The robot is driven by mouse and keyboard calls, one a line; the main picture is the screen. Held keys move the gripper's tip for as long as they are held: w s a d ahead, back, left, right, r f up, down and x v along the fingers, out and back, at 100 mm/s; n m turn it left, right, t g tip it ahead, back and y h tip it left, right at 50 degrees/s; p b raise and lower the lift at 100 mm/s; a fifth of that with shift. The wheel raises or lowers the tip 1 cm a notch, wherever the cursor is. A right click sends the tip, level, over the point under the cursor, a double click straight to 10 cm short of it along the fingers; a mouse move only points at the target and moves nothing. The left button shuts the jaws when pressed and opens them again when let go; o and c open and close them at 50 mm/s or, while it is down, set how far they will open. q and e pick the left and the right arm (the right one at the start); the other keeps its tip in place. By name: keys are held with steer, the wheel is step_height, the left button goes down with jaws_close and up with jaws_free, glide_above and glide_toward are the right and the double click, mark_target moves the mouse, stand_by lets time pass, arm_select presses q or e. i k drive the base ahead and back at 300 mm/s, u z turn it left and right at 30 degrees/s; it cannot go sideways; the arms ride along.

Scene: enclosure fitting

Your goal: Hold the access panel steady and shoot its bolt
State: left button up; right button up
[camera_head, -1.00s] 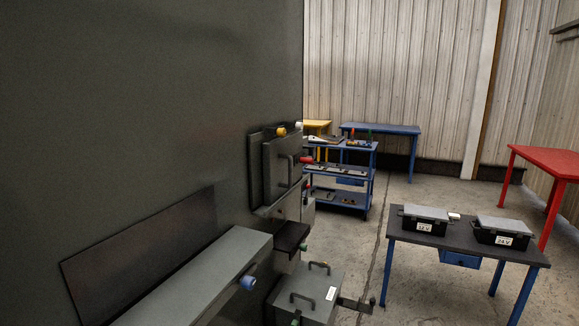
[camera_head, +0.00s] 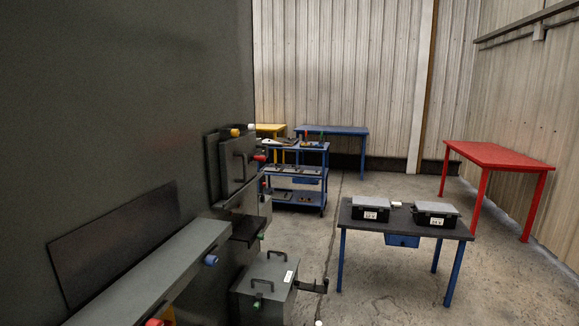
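A grey panel (camera_head: 237,171) with a dark bar handle (camera_head: 243,167) stands upright against the large dark wall, left of centre. It looks like the access panel, but I cannot tell for sure. A red knob (camera_head: 259,158) sits at its right edge, with a yellow knob (camera_head: 235,132) and a white knob (camera_head: 251,127) at its top. Which knob, if any, belongs to the bolt is too small to tell. Neither of my grippers is in view.
Below the panel are a dark ledge (camera_head: 246,230) and a grey box (camera_head: 268,270) with handles. A long grey ledge (camera_head: 150,275) with a blue knob (camera_head: 211,260) juts out nearer. A table (camera_head: 410,222) with two cases stands right; a blue cart (camera_head: 297,172) is behind. Open floor lies between.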

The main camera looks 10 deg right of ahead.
mark_target(256, 157)
steer(key=z, duration=0.05)
steer(key=k, duration=0.1)
steer(key=z, duration=1.3)
steer(key=i, duration=3.05)
steer(key=u, duration=2.75)
